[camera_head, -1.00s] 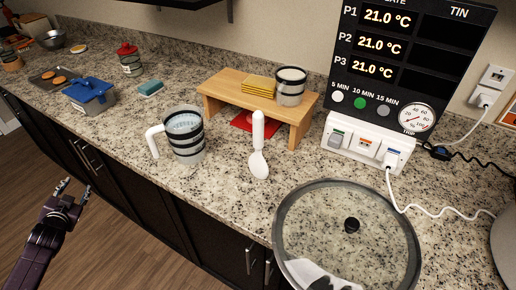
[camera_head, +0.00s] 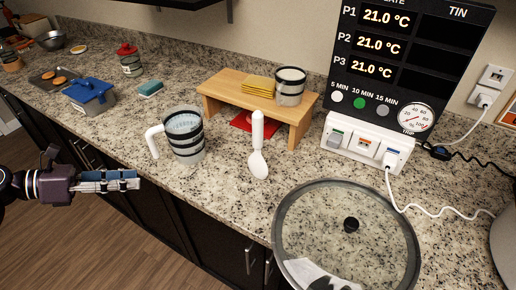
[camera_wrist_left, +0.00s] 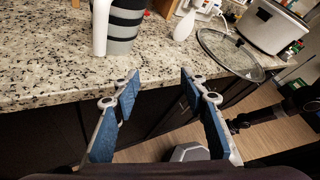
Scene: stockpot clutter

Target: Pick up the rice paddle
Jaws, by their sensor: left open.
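The white rice paddle (camera_head: 258,151) lies on the granite counter, its handle toward the wooden stand and its broad end toward the glass lid. It also shows in the left wrist view (camera_wrist_left: 184,26), near the top. My left gripper (camera_head: 137,180) is in front of the counter edge, to the left of the striped pitcher and well away from the paddle. In the left wrist view its two blue-padded fingers (camera_wrist_left: 158,80) are apart with nothing between them. A dark arm, seemingly my right one, shows at the right of that view; its gripper (camera_wrist_left: 238,124) is too small to read.
A striped pitcher (camera_head: 186,137) stands left of the paddle. A large glass lid (camera_head: 346,226) is right of the paddle. A control panel (camera_head: 367,142) stands behind. Bare counter surrounds the paddle's broad end.

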